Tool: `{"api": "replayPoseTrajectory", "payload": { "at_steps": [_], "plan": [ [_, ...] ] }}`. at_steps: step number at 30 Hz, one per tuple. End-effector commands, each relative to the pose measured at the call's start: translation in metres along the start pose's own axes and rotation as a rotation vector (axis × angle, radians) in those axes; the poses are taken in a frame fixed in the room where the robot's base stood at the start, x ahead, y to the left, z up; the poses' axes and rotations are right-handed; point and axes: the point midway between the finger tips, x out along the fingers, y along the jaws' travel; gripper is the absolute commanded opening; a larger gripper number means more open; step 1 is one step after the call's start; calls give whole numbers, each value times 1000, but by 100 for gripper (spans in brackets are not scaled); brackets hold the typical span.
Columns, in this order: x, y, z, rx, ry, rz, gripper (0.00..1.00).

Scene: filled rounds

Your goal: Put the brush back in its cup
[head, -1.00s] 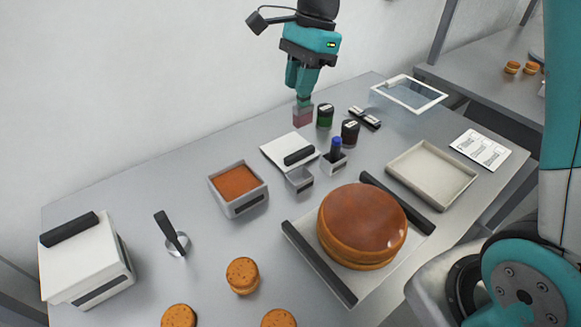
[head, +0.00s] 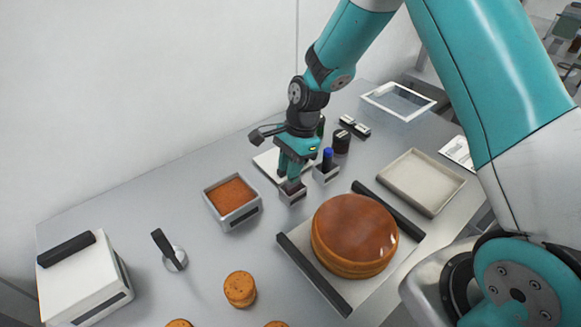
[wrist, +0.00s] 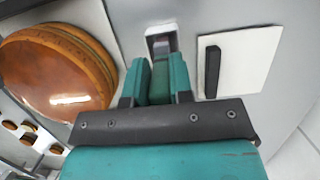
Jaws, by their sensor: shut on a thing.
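My gripper (head: 291,172) is shut on the brush, directly above the small grey cup (head: 293,198). The fingers hide most of the brush, and I cannot tell how deep the head sits in the cup. In the wrist view, the fingers (wrist: 160,75) close on the brush's handle, and the pale rim of the cup (wrist: 161,29) shows just beyond them.
A second small cup (head: 326,174) holding a blue-topped item (head: 327,157) stands close on the right. A white pad (head: 268,160) lies behind, an orange-filled tray (head: 232,203) left, a large round cake (head: 354,236) in front right. A dark jar (head: 341,141) stands behind.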

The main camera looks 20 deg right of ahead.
Motion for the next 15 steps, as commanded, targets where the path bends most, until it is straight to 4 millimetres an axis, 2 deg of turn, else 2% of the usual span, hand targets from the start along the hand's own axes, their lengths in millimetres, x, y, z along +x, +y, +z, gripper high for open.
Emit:
{"api": "replayPoseTrajectory", "payload": {
  "at_steps": [4, 15],
  "plan": [
    [15, 0, -4, -1, 0, 1, 0],
    [20, 0, -6, -1, 0, -1, 0]
  ]
}}
